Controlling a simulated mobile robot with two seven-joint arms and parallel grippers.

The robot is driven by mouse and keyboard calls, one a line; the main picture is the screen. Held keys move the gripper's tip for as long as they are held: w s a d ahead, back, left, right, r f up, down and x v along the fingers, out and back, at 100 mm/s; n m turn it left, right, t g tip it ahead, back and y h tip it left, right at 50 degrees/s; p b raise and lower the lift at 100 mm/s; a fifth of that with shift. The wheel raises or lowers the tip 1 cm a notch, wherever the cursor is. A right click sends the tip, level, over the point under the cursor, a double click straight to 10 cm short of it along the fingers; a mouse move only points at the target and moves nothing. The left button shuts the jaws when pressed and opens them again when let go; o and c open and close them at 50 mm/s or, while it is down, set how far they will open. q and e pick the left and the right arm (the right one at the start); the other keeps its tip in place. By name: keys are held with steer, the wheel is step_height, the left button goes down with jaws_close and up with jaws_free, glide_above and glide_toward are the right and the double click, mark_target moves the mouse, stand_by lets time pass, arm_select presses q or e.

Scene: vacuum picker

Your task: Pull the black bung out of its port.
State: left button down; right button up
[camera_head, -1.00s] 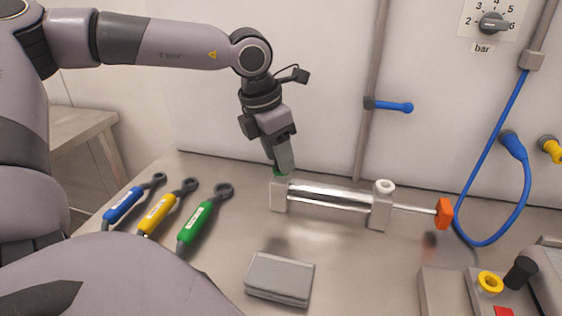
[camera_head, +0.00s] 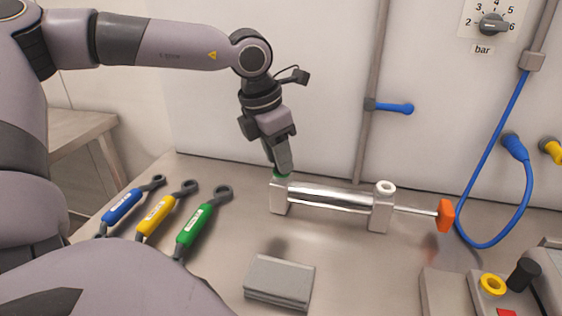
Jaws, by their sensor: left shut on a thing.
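A metal cylinder (camera_head: 330,198) lies on the bench with a pale end block (camera_head: 279,197) at its left and another (camera_head: 380,212) at its right. The left block has a green-ringed port (camera_head: 277,178) on top. My left gripper (camera_head: 282,168) points down onto this port, its fingers shut at the green ring. The fingers hide what they hold, and the black bung itself does not show clearly there. The right block has a pale round port (camera_head: 385,187) on top. My right gripper is not in view.
Blue (camera_head: 122,206), yellow (camera_head: 156,214) and green (camera_head: 197,223) handled tools lie left. A grey block (camera_head: 279,281) lies in front. An orange end piece (camera_head: 445,215) tips the rod. A black knob (camera_head: 522,273) stands at the right, near a blue hose (camera_head: 526,195).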

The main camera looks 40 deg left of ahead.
arm_select(q)
steer(key=shift+r, duration=0.1)
steer(key=shift+w+p+v, duration=0.25)
steer(key=shift+p+v, duration=0.45)
steer(key=shift+v, duration=0.45)
steer(key=shift+w+p+v, duration=0.25)
steer(key=shift+p+v, duration=0.45)
steer(key=shift+v, duration=0.5)
steer(key=shift+d+r, duration=0.1)
steer(key=shift+d, duration=0.05)
